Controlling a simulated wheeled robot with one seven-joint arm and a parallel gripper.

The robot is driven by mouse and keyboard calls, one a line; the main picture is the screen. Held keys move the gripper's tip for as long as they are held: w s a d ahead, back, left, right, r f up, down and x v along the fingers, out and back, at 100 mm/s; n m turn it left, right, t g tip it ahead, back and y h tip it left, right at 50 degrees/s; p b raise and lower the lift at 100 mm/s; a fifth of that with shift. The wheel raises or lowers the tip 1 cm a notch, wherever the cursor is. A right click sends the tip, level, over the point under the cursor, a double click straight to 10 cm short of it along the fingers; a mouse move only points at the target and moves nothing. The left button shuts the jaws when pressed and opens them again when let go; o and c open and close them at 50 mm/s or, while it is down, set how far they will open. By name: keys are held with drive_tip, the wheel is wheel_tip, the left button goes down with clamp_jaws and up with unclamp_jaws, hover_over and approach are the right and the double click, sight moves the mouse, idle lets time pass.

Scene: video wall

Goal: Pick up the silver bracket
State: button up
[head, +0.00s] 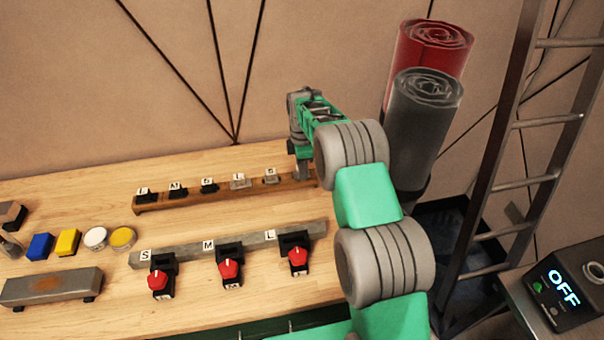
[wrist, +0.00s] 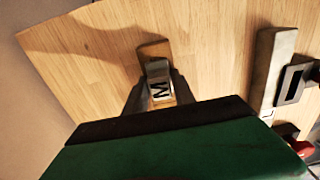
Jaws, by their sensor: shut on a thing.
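My gripper (wrist: 157,95) is shut on a silver bracket (wrist: 157,70) with a white tag marked M, in the wrist view. The bracket is over or at the end of the wooden rack (wrist: 152,48); I cannot tell whether it still touches it. In the head view my gripper (head: 303,172) points down at the right end of the wooden rack (head: 222,193), and the held bracket is not clearly visible there. Several other tagged brackets stand along the rack, black ones (head: 177,191) at the left and greyer ones (head: 240,183) towards the right.
A grey rail (head: 205,247) with three red-knobbed black holders (head: 230,270) tagged S, M and L lies in front. At the left are a grey block (head: 50,287), blue and yellow blocks, and round tins. Rolls (head: 425,100) and a ladder (head: 510,150) stand at the right.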

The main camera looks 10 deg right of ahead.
clamp_jaws()
wheel_tip(320, 180, up, 10)
drive_tip(key=shift+r+b, duration=0.1)
drive_tip(key=shift+b, duration=0.95)
